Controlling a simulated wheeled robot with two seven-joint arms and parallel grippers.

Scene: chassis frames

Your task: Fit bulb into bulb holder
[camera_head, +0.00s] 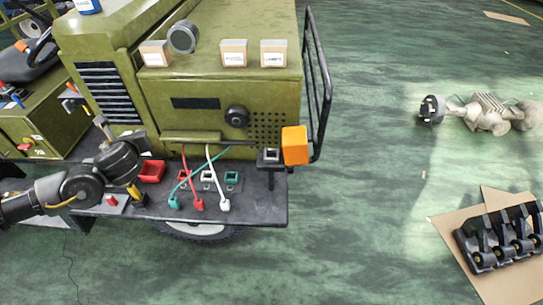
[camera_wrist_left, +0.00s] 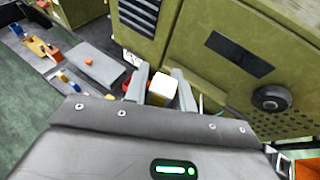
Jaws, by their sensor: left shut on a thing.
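My left gripper (camera_head: 140,143) reaches in from the left, in front of the green vehicle's grille. In the left wrist view, its two grey fingers (camera_wrist_left: 163,90) are shut on a small block-shaped piece with a white top and a yellowish side (camera_wrist_left: 162,82), which appears to be the bulb. In the head view this piece is hard to make out. A black square holder with a grey opening (camera_head: 270,156) stands at the right end of the front ledge, apart from the gripper. An orange lamp block (camera_head: 295,145) is beside it. My right gripper is not in view.
The dark front ledge (camera_head: 255,208) carries a red bin (camera_head: 152,171), and green, red and white plugs (camera_head: 198,204) with cables rising from them. A black bar guard (camera_head: 318,85) stands at the vehicle's right side.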

